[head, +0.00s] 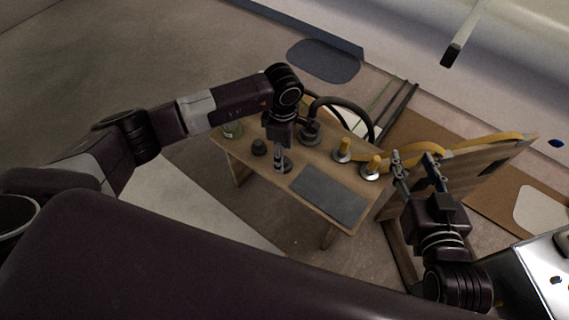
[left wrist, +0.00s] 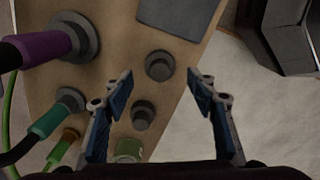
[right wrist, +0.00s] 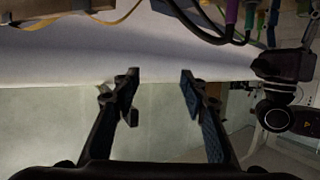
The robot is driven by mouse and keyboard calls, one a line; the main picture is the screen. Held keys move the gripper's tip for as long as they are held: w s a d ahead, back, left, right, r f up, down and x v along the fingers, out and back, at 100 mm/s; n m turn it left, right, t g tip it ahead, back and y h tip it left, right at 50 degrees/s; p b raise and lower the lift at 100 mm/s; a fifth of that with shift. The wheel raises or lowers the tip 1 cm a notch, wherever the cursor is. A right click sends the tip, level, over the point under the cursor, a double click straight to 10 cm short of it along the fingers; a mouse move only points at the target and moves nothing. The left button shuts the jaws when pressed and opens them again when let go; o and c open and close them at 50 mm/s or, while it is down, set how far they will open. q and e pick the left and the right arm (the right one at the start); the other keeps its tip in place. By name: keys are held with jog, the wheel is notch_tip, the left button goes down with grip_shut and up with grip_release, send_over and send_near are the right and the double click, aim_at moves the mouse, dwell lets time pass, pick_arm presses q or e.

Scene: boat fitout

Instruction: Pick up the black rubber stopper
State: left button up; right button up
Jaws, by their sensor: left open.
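Two dark, round stopper-like pieces stand on the small wooden table; I cannot tell for certain which is the black rubber stopper. One dark piece (head: 259,146) is left of my left gripper in the head view and shows near the jar in the left wrist view (left wrist: 143,116). The other grey-black piece (left wrist: 159,66) lies between the fingertips in the left wrist view, with no contact visible. My left gripper (head: 281,152) is open above the table, pointing down. My right gripper (head: 413,160) is open and empty beside the table's right end.
A green jar (head: 231,130) stands at the table's left end. Yellow-handled fittings (head: 344,148) stand toward the right, and a grey mat (head: 328,194) covers the front. Purple (left wrist: 48,46) and teal (left wrist: 50,120) hose connectors are left in the left wrist view.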

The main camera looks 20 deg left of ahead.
aim_at(285, 159)
pick_arm(q)
jog(key=f, duration=0.2)
jog(key=f+b, duration=0.1)
jog(key=shift+d+f, duration=0.2)
jog(key=shift+f, duration=0.4)
pick_arm(e)
notch_tip(285, 159, up, 7)
jog(key=w+a+t+y, duration=0.1)
jog(key=t, duration=0.2)
jog(key=shift+w+a+r+t, duration=0.15)
jog(key=shift+w+a+t, duration=0.05)
jog(key=shift+w+t, duration=0.1)
pick_arm(q)
jog(key=shift+c, duration=0.4)
jog(key=c, duration=1.1)
jog(key=shift+c, duration=0.2)
jog(key=shift+r, duration=0.1)
